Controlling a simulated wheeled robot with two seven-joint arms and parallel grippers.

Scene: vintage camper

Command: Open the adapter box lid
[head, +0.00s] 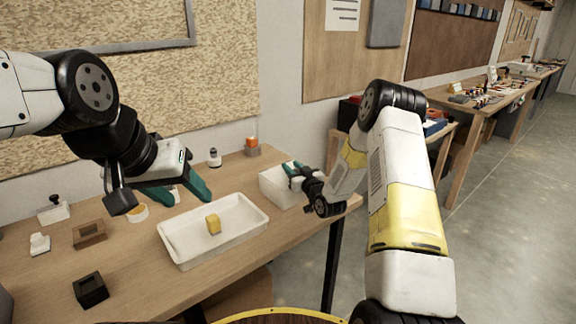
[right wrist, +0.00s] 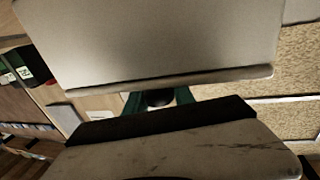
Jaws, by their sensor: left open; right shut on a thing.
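A white box (head: 278,190) stands at the right end of the wooden table. My right gripper (head: 294,170) has its green fingers at the box's top. In the right wrist view, the green fingertips (right wrist: 160,98) are shut on a small dark round knob (right wrist: 159,98). A large pale panel (right wrist: 150,40) fills the upper part of that view; I cannot tell whether it is the lid or a box wall. The fingers hide part of the box top, so the lid's angle is unclear. My left gripper (head: 176,190) is open and empty, above the table behind the tray.
A white tray (head: 180,253) with a yellow block (head: 213,224) stands left of the box. A brown box (head: 90,233), a black box (head: 90,290) and small white items lie at the left. An orange-topped item (head: 252,146) stands at the back edge.

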